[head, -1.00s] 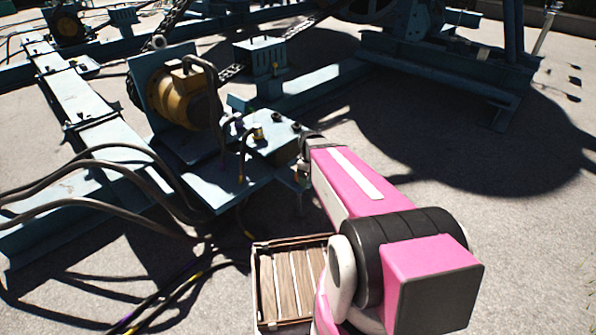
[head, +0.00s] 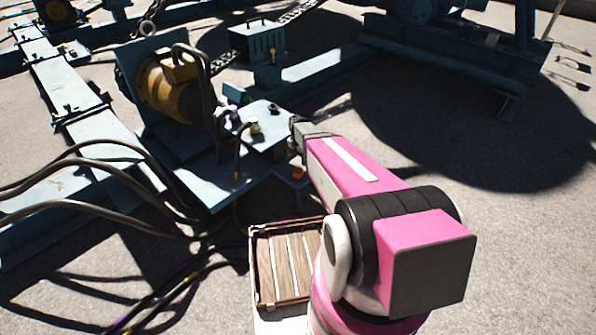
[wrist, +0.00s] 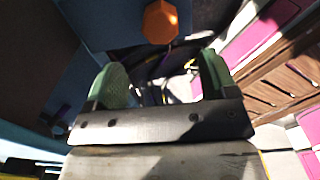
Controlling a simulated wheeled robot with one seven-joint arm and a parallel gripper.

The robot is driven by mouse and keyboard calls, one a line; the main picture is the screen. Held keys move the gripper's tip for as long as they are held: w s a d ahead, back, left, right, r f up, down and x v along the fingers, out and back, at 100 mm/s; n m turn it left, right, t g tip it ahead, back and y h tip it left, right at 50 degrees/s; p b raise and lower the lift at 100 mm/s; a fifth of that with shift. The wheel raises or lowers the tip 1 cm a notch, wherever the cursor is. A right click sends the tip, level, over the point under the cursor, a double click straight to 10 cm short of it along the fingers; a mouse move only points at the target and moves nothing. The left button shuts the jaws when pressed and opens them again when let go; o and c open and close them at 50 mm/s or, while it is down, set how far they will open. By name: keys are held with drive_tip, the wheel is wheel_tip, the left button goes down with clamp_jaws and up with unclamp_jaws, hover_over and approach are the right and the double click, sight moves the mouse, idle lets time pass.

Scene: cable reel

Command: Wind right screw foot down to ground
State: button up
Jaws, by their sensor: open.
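An orange hexagonal head (wrist: 160,22), which looks like the top of the screw foot, sits at the top of the wrist view. It also shows as a small orange spot in the head view (head: 298,173), beside the corner of the blue steel frame plate (head: 262,150). My gripper (wrist: 162,82) is open, with its two green-padded fingers apart and nothing between them. The orange head lies beyond the fingertips, apart from them. In the head view my arm reaches to the plate's right edge, and my fingers cannot be made out. The foot's lower end and the ground under it are hidden.
A yellow-brown motor (head: 170,88) stands on the blue frame, with thick black cables (head: 95,170) to its left. A slatted wooden crate (head: 253,272) sits close to my arm's base. Open paved ground (head: 500,240) lies to the right.

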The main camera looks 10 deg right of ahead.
sight(298, 171)
wheel_tip(298, 171, down, 9)
drive_tip(key=shift+f, duration=0.1)
idle(0.3)
drive_tip(key=c, duration=0.9)
